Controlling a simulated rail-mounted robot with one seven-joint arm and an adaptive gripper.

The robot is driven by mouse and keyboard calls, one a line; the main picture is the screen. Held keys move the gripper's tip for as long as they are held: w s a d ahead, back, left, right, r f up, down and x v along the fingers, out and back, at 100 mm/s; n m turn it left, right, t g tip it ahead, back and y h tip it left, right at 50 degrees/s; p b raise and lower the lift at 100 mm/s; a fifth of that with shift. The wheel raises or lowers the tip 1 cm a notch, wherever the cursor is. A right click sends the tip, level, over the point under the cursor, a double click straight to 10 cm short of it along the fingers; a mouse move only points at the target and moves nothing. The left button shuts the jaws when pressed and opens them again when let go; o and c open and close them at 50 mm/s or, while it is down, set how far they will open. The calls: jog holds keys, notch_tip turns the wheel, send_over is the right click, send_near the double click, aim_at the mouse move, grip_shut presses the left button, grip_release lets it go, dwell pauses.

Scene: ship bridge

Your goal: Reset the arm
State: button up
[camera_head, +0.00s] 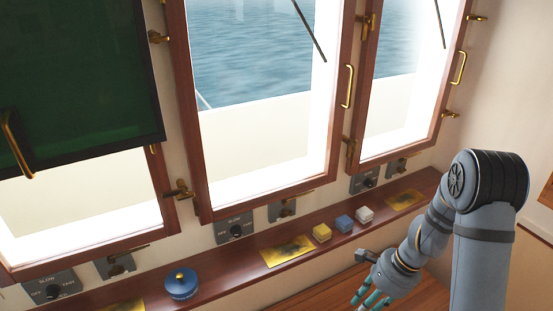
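My arm (485,245) stands at the right of the view, bent at the elbow, with its forearm reaching down and left. My gripper (367,298) hangs in front of the window shelf, near the bottom edge of the picture. Its teal-tipped fingers look spread apart, and I see nothing between them. The ends of the fingers are small and close to the picture's lower edge.
The shelf (230,268) carries a blue round pot (181,283), a yellow block (322,232), a blue block (344,223), a white block (364,214) and brass plates (287,251). Above are wood-framed windows (265,150) with brass handles, and a dark green panel (75,80).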

jog(key=shift+s+d+r, duration=0.1)
jog(key=shift+s+r, duration=0.1)
jog(key=shift+s, duration=0.4)
dwell(0.5)
